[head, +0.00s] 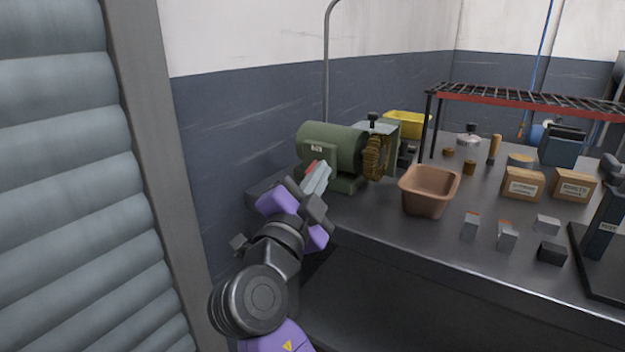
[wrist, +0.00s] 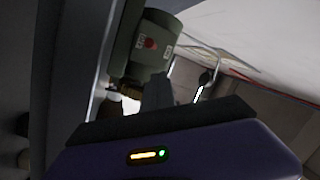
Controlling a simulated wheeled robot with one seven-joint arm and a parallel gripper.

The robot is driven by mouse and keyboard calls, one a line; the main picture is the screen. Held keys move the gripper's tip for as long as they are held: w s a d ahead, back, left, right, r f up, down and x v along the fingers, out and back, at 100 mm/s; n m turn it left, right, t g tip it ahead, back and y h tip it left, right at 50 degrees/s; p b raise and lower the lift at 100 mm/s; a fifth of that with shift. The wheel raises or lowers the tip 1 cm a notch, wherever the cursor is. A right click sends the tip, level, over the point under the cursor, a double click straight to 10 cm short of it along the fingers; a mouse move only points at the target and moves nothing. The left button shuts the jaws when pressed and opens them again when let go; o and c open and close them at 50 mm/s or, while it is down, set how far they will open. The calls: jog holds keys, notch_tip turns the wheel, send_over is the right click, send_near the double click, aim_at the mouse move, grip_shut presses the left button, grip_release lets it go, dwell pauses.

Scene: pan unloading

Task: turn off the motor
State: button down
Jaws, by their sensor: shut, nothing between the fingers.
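The green motor (head: 335,142) stands on the back left of the workbench, with a brown toothed wheel (head: 376,158) at its right end. My gripper (head: 318,174) is just in front of the motor's lower left side and hides part of it. Its fingers are shut and hold nothing. I cannot tell whether they touch the motor. In the wrist view the motor (wrist: 136,66) shows tilted at the top, with a small red round button (wrist: 150,43) between pale labels. The gripper's grey fingers (wrist: 158,92) point toward the motor, below the button in that picture.
A brown bin (head: 428,190) stands right of the motor, with a yellow bin (head: 407,122) behind. Small metal blocks, wooden boxes (head: 523,184) and a dark stand (head: 600,235) occupy the right of the bench (head: 400,250). A shutter (head: 60,180) is at the left.

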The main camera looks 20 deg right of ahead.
jog(key=v, duration=1)
jog(key=shift+s+d+f, duration=0.25)
jog(key=shift+s, duration=0.1)
